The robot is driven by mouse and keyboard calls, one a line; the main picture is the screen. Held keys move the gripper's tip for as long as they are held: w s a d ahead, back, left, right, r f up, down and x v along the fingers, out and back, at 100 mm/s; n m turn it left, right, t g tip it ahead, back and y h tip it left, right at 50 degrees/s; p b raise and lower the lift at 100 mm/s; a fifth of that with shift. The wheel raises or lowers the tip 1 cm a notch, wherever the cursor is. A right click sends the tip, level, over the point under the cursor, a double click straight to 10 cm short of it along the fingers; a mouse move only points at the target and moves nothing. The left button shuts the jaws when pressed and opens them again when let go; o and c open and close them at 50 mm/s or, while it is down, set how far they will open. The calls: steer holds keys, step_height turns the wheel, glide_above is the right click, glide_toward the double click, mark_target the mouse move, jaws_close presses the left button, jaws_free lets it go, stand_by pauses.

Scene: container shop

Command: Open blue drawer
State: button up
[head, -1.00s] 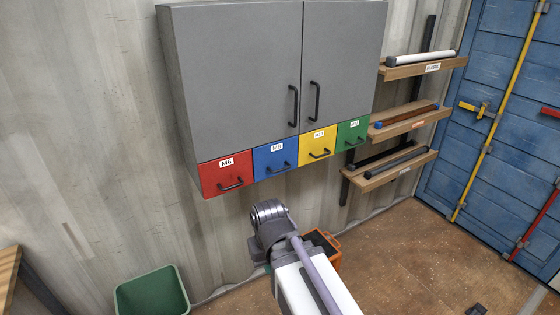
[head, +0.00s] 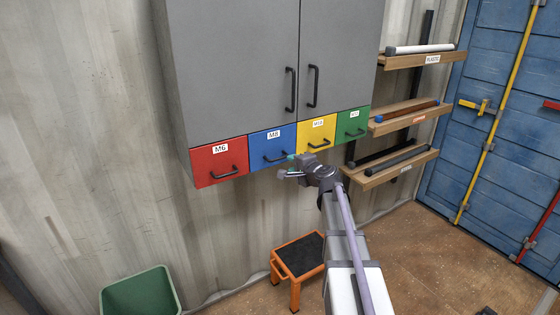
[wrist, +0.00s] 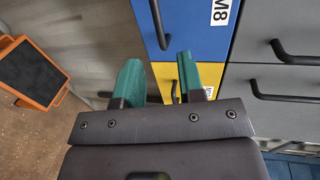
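The blue drawer (head: 258,142), labelled M8, sits shut under the grey cabinet, between the red and yellow drawers. Its black bar handle (head: 275,158) is on the lower front. My gripper (head: 287,166) is just in front of the lower right part of this drawer, close to the handle. In the wrist view the blue drawer (wrist: 195,30) is at the top, with its handle (wrist: 158,22) beyond the fingertips. My gripper's teal fingers (wrist: 158,72) are apart with nothing between them. Whether a finger touches the handle is unclear.
The red drawer (head: 205,168), yellow drawer (head: 316,134) and green drawer (head: 350,124) are shut. The grey cabinet doors (head: 240,70) hang above. An orange step stool (head: 298,257) and green bin (head: 135,297) stand below. Wooden shelves (head: 385,175) are to the right.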

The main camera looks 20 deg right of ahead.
mark_target(280, 158)
steer(key=b+x, duration=0.1)
steer(key=x, duration=0.8)
steer(key=shift+w+a+f+b, duration=0.1)
steer(key=shift+b, duration=0.3)
jaws_close()
